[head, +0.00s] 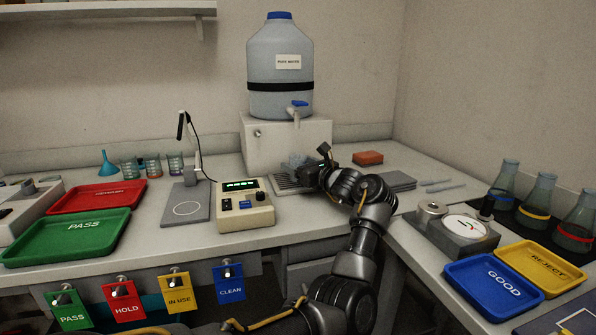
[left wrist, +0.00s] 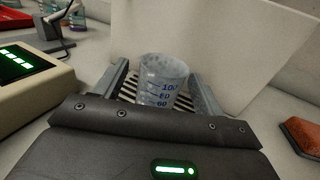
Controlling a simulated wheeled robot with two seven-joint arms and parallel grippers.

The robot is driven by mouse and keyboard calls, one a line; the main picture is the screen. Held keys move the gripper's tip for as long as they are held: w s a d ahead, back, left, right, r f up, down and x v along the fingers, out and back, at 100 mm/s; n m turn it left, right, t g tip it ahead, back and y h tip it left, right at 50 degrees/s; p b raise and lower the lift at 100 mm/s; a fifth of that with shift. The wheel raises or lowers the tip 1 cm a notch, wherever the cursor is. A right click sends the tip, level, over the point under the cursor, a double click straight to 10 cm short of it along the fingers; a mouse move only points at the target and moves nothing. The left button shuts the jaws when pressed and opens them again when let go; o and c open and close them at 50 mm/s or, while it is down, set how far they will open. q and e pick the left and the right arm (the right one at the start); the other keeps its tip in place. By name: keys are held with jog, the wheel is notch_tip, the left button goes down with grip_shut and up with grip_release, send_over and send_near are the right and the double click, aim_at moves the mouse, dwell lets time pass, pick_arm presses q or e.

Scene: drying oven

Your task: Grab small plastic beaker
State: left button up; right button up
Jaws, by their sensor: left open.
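The small plastic beaker (left wrist: 162,80) is clear with blue graduation marks. In the left wrist view it stands upright on a slatted drain tray (left wrist: 128,87). My left gripper (left wrist: 160,92) is open, with one finger on each side of the beaker; I cannot tell whether either finger touches it. In the head view the left gripper (head: 308,170) is low over the tray (head: 287,183), below the water jug's tap, and largely hides the beaker (head: 296,160). My right gripper is not in view.
A white block (head: 262,150) carrying the water jug (head: 280,75) stands right behind the tray. A beige meter (head: 246,208) is to the left, and an orange sponge (head: 367,158) to the right. Several flasks and a scale (head: 465,226) are on the right-hand bench.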

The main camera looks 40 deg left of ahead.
aim_at(294, 162)
pick_arm(q)
jog(key=shift+x, duration=1.55)
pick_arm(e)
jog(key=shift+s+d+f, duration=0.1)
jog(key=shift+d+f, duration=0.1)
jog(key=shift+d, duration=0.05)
pick_arm(q)
jog(key=shift+c, duration=0.3)
jog(key=c, duration=1.1)
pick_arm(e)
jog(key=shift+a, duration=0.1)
pick_arm(q)
jog(key=shift+r, duration=0.2)
